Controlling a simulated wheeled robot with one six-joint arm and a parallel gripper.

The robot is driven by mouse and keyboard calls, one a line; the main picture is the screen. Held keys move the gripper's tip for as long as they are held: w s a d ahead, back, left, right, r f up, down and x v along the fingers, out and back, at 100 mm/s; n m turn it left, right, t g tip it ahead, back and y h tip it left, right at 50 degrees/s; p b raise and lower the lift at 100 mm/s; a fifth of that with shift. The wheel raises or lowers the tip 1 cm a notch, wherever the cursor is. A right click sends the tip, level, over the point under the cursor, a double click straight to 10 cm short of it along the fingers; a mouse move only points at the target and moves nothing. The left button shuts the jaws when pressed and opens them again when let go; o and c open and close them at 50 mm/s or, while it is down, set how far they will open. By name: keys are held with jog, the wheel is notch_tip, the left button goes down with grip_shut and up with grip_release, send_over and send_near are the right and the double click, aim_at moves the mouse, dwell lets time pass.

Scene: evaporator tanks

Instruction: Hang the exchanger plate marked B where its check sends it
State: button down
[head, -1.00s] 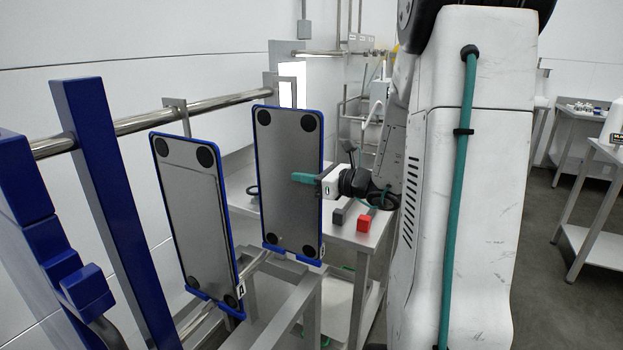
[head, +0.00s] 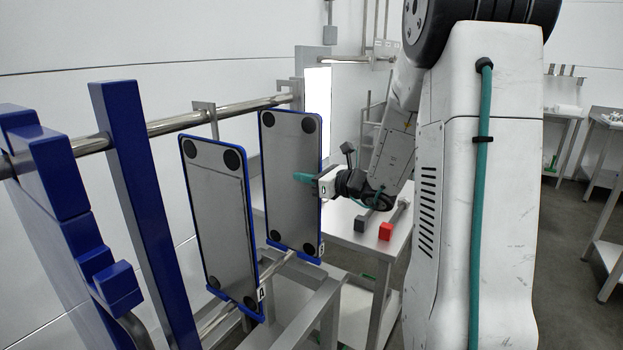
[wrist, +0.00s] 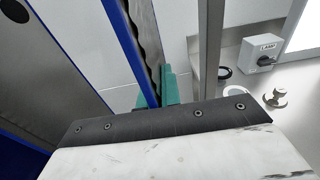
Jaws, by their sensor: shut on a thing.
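Plate B (head: 290,185) is a grey sheet with a blue rim and black corner discs, upright, with a small B tag at its lower right corner. My gripper (head: 304,178) has teal fingers and is shut on its right edge. In the wrist view the teal jaws (wrist: 158,92) pinch the blue rim of plate B (wrist: 142,50). I cannot tell whether plate B touches the lower rail.
A steel upper rail (head: 235,108) and blue frame posts (head: 135,190) stand at left. A bright lit panel (head: 318,88) is behind plate B. A steel table (head: 350,238) holds a red block (head: 386,231) and a dark block (head: 361,223). A lamp switch box (wrist: 262,52) shows in the wrist view.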

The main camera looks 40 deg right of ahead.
jog(key=shift+w+a+f, duration=0.2)
jog(key=shift+w+f, duration=0.15)
jog(key=shift+w, duration=0.2)
jog(key=shift+w+a+f, duration=0.2)
jog(key=shift+w+f, duration=0.15)
jog(key=shift+w, duration=0.15)
jog(key=c, duration=1.5)
grip_release()
jog(key=shift+f, duration=0.1)
jog(key=shift+s, duration=0.1)
jog(key=v, duration=0.7)
jog(key=shift+s+d, duration=0.15)
jog(key=shift+s, duration=0.15)
